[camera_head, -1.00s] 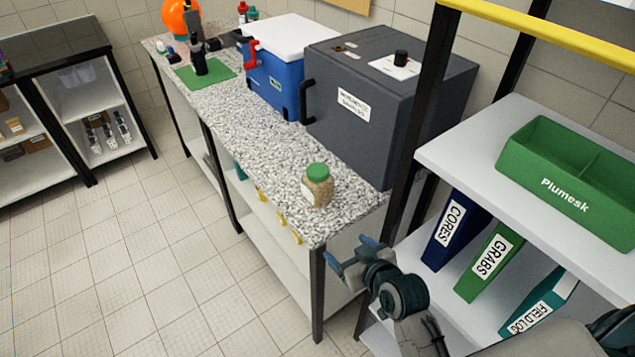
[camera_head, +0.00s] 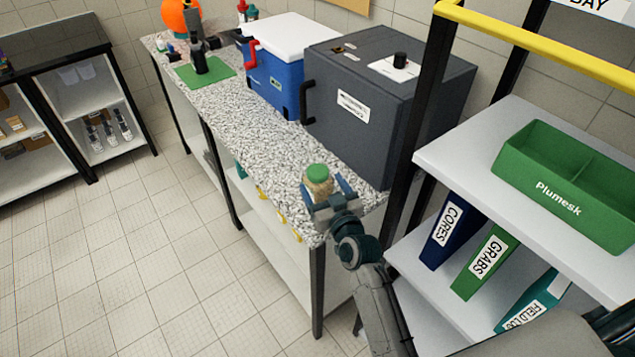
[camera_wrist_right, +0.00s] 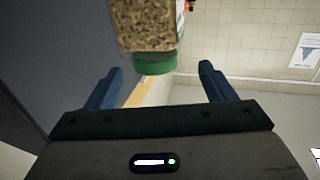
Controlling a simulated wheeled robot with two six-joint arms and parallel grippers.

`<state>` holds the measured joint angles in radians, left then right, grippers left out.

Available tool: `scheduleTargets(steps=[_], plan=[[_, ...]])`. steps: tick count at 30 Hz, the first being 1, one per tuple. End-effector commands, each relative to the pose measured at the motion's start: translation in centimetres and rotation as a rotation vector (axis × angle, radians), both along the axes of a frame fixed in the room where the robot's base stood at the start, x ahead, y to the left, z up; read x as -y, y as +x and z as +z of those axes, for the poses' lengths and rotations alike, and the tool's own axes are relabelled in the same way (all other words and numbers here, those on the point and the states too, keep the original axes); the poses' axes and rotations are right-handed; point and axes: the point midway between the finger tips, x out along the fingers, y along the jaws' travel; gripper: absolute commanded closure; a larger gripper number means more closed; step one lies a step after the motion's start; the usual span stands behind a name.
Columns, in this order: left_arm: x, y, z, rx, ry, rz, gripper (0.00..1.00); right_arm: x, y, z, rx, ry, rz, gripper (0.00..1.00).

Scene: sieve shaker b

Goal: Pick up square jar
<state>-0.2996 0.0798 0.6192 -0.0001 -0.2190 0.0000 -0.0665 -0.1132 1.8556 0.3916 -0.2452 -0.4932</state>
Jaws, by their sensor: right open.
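The square jar (camera_head: 318,179) has a green lid and grainy tan contents. It stands near the front end of the speckled counter. My right gripper (camera_head: 324,188) is open at the jar, its blue fingers apart, one on each side of it in the head view. It hides the jar's lower part there. In the right wrist view the jar (camera_wrist_right: 146,28) appears upside down, beyond the fingertips and between their lines. My left gripper is not in view.
A large grey box (camera_head: 385,100) with a black handle stands behind the jar on the counter (camera_head: 265,145). A blue cooler (camera_head: 278,75) stands farther back. At the right, a shelf unit (camera_head: 470,150) holds a green bin (camera_head: 570,185) and several binders. The floor at left is clear.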

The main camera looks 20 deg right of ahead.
Motion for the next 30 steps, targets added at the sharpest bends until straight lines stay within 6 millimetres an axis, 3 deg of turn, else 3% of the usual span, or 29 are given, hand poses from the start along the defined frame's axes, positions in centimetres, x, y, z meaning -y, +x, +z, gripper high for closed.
scheduleTargets(steps=[13,22,23,30], plan=[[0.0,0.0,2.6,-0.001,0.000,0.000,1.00,0.2,5.0,0.2,0.000,-0.001,0.000,0.24],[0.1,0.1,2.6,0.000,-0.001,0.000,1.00,0.2,5.5,0.0,-0.001,-0.002,0.000,0.24],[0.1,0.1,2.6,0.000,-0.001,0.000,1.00,0.2,5.5,0.0,-0.001,-0.002,0.000,0.26],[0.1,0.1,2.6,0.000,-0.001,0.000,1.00,0.1,5.5,0.0,-0.001,-0.002,0.000,0.73]])
